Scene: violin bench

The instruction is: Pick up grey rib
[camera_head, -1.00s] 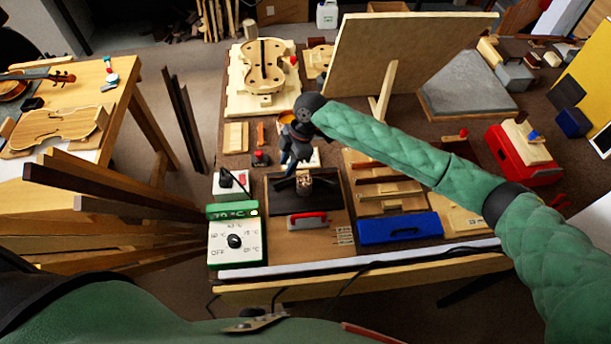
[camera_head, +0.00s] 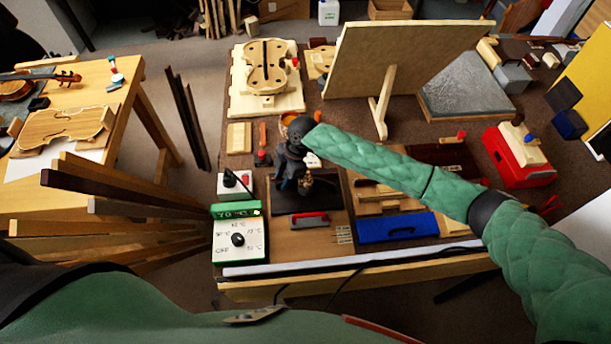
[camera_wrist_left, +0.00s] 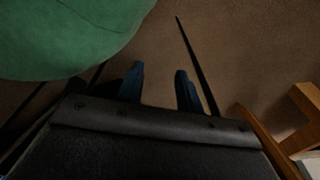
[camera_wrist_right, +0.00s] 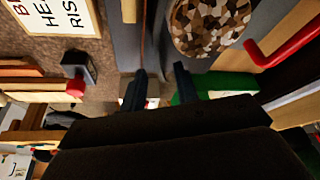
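I cannot pick out a grey rib with certainty in any view. My right gripper (camera_head: 286,186) points down over the dark plate (camera_head: 325,201) on the bench, beside a small brown mosaic-patterned cylinder (camera_head: 306,182). In the right wrist view, the right gripper (camera_wrist_right: 161,80) has its fingers apart, with nothing clearly held between them. The patterned cylinder (camera_wrist_right: 210,25) is just beyond the fingertips, and a thin brown edge runs through the grey area beside it. My left gripper (camera_wrist_left: 158,82) shows only in its wrist view, open and empty above the brown floor.
A white and green temperature box (camera_head: 238,242) stands at the bench's front left. A red-handled tool (camera_head: 309,220) and a blue case (camera_head: 398,228) lie nearby. A large upright board (camera_head: 400,60) stands behind my right arm. Wooden strips (camera_head: 130,205) fan out left of the bench.

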